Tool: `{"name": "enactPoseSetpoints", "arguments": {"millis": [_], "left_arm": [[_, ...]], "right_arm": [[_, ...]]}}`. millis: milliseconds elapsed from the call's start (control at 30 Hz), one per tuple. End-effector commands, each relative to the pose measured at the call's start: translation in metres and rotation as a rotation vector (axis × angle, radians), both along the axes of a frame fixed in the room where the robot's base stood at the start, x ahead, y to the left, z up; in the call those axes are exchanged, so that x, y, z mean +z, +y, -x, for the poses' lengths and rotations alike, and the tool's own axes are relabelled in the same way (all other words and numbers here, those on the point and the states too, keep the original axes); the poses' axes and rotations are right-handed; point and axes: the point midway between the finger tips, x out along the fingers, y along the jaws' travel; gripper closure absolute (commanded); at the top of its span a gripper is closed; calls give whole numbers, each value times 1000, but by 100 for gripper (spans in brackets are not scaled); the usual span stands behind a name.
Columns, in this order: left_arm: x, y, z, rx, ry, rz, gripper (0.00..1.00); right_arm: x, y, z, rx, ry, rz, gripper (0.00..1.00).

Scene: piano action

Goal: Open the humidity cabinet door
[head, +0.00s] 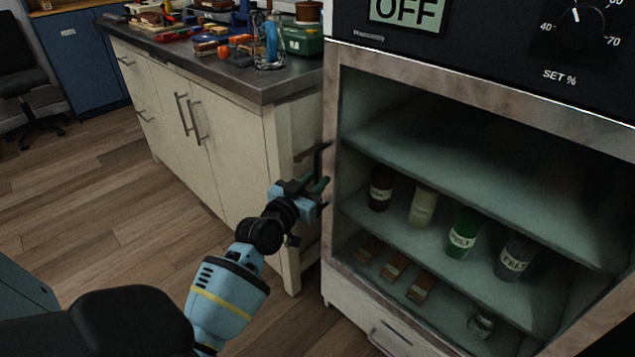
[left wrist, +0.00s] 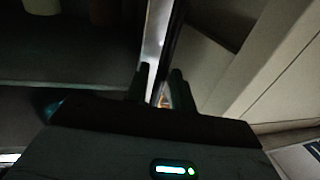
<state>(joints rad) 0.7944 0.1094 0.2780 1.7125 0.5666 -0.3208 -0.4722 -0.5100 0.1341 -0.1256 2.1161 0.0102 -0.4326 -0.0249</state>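The humidity cabinet (head: 480,95) stands at the right of the head view. Bottles and small boxes show behind its front, and its door appears shut. A dark upright handle (head: 318,157) is at the door's left edge. My left gripper (head: 319,186) is at the handle, with its fingers on either side of the bar. The left wrist view shows the two dark fingertips (left wrist: 160,84) apart, with the thin bar between them and slivers of light beside it. I cannot tell whether they touch it. My right gripper is not in view.
A white workbench (head: 230,150) with a dark top stands close to the left of the cabinet, crowded with tools and boxes. A drawer (head: 390,335) is under the cabinet. The wooden floor (head: 110,215) at the left is clear, with a black chair (head: 25,85) farther back.

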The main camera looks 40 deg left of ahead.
Motion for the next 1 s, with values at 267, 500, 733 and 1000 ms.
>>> {"name": "enactPoseSetpoints", "arguments": {"millis": [267, 500, 733, 1000], "left_arm": [[0, 1, -8, 0, 0, 1, 76], [0, 1, -8, 0, 0, 1, 87], [0, 1, -8, 0, 0, 1, 100], [0, 1, -7, 1, 1, 1, 100]], "right_arm": [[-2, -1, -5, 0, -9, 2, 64], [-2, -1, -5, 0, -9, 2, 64], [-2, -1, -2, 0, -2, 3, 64], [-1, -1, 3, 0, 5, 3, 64]]}}
